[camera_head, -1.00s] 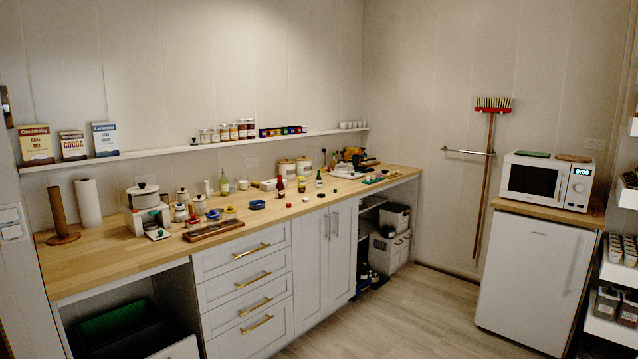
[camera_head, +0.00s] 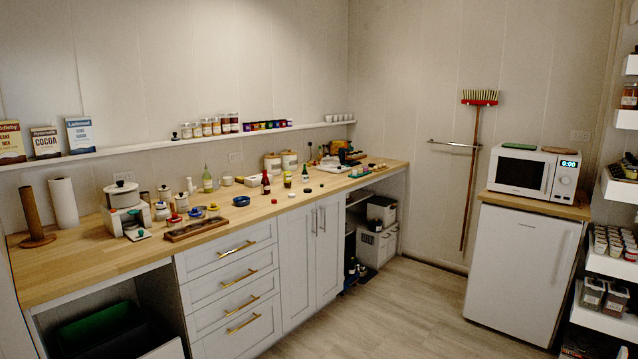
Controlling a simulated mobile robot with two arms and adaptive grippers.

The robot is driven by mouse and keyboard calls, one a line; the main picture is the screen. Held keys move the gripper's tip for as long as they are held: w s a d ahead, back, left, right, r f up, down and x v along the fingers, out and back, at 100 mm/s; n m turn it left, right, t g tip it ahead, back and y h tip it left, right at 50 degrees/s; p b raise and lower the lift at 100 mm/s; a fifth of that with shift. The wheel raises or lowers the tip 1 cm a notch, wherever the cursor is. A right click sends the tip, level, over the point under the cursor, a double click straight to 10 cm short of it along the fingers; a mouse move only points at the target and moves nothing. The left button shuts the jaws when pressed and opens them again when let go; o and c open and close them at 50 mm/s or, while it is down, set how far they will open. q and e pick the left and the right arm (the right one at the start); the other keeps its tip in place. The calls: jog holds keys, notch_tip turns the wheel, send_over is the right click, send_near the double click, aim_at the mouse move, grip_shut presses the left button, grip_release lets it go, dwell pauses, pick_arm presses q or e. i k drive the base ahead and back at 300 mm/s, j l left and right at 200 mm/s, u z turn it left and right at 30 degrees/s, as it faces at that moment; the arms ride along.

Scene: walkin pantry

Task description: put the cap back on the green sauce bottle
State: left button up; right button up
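A pale green bottle (camera_head: 207,180) stands upright toward the back of the wooden counter (camera_head: 100,254). A dark bottle (camera_head: 305,175) stands upright further right, and it may be dark green; its colour is hard to tell. A red bottle (camera_head: 266,184) and a small yellowish bottle (camera_head: 288,180) stand between them. I cannot tell which is the green sauce bottle. Small flat cap-like discs lie near the front edge, one dark red (camera_head: 308,190) and another red (camera_head: 274,201). They are too small to identify. Neither of my grippers is in view.
A wooden tray (camera_head: 192,229), a blue bowl (camera_head: 241,201) and several small jars crowd the counter's left-middle. White drawers (camera_head: 232,280) and cupboard doors stand below. A microwave (camera_head: 532,172) sits on a white fridge (camera_head: 520,270) at right. The floor (camera_head: 410,310) in front is clear.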

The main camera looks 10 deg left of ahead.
aim_at(304, 174)
jog(key=i+j, duration=0.2)
jog(key=i, duration=0.25)
jog(key=i+j, duration=0.25)
jog(key=i, duration=0.25)
jog(key=i+j, duration=0.2)
jog(key=i, duration=0.25)
jog(key=i+j, duration=0.25)
jog(key=i, duration=0.25)
jog(key=i+j, duration=0.2)
jog(key=i, duration=0.25)
jog(key=i+j, duration=0.25)
jog(key=i, duration=0.2)
jog(key=i+j, duration=0.2)
jog(key=i, duration=0.3)
jog(key=z, duration=0.05)
